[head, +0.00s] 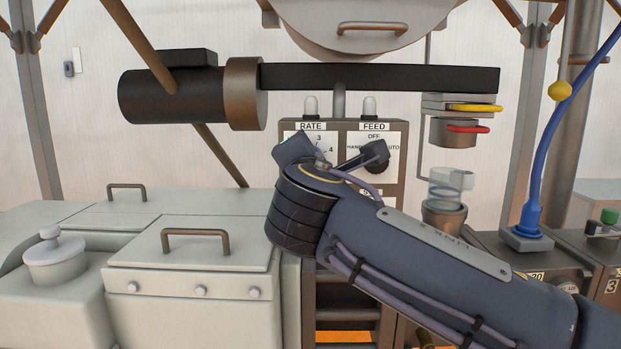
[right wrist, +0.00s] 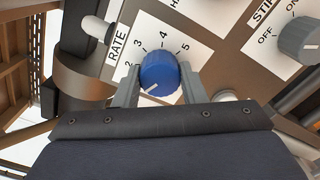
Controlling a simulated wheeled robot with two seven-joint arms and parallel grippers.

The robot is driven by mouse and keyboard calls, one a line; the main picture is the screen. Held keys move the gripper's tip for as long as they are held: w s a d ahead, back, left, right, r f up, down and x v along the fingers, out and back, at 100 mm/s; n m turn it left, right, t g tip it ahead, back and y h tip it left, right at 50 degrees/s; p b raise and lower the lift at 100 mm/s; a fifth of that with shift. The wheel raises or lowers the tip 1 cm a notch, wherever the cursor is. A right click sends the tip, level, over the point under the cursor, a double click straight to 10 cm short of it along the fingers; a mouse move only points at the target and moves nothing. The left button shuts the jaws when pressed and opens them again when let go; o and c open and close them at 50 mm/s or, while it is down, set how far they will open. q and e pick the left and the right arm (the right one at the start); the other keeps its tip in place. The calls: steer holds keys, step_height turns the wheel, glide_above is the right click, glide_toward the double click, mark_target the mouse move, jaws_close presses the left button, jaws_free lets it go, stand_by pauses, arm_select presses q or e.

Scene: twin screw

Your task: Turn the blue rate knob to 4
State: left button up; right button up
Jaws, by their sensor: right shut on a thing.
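The blue rate knob (right wrist: 159,72) sits on a white dial plate labelled RATE in the right wrist view. Numbers 2, 3, 4 and 5 show around it. Its white pointer line is on the lower-left part of the knob in this view, away from the 4 and below the 2. My right gripper (right wrist: 159,82) has one finger on each side of the knob and is shut on it. In the head view the rate plate (head: 319,139) shows 3 and 4, while my right wrist covers the knob. My left gripper is not in view.
The black feed knob (head: 376,156) is just right of the rate plate, close to my wrist. A grey STIR knob (right wrist: 299,40) is at the right in the wrist view. A glass cup (head: 449,188) stands right of the panel, above my forearm.

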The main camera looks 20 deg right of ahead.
steer(key=shift+f+m+b, duration=0.15)
steer(key=shift+m+b, duration=6.35)
steer(key=shift+m, duration=6.7)
steer(key=o, duration=1)
steer(key=b+v, duration=0.1)
steer(key=v, duration=0.6)
steer(key=shift+s+a, duration=0.15)
steer(key=shift+s, duration=0.25)
